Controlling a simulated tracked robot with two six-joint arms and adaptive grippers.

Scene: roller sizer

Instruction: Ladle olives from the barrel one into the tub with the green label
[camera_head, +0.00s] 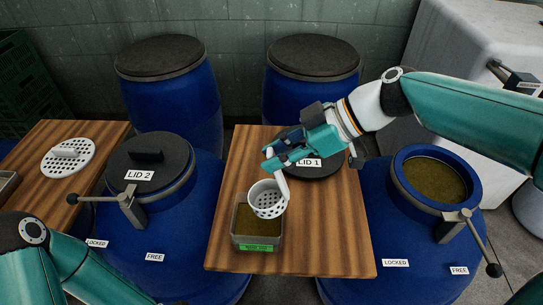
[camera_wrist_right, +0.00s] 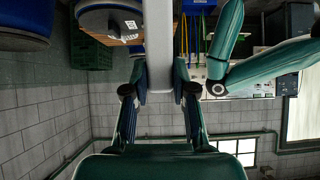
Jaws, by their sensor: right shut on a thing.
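My right gripper (camera_head: 278,158) is shut on the white handle of the perforated ladle (camera_head: 267,199); the handle (camera_wrist_right: 158,45) also shows between the fingers in the right wrist view. The ladle's white cup hangs over the back part of the tub with the green label (camera_head: 258,247). I see no olives in the cup, but its inside is small and hard to read. The tub holds dark olive-green contents. Barrel one (camera_head: 405,213) stands open at the right, with brownish-green contents below its rim. My left arm shows at the lower left, its gripper out of frame.
Lid 1 (camera_head: 322,171) lies on the wooden board (camera_head: 225,240) behind the ladle, partly hidden by my right gripper. Barrel two, closed by lid 2 (camera_head: 150,165), stands left. A perforated white disc (camera_head: 68,158) lies on another board. Lever clamps (camera_head: 455,226) stick out from the barrels.

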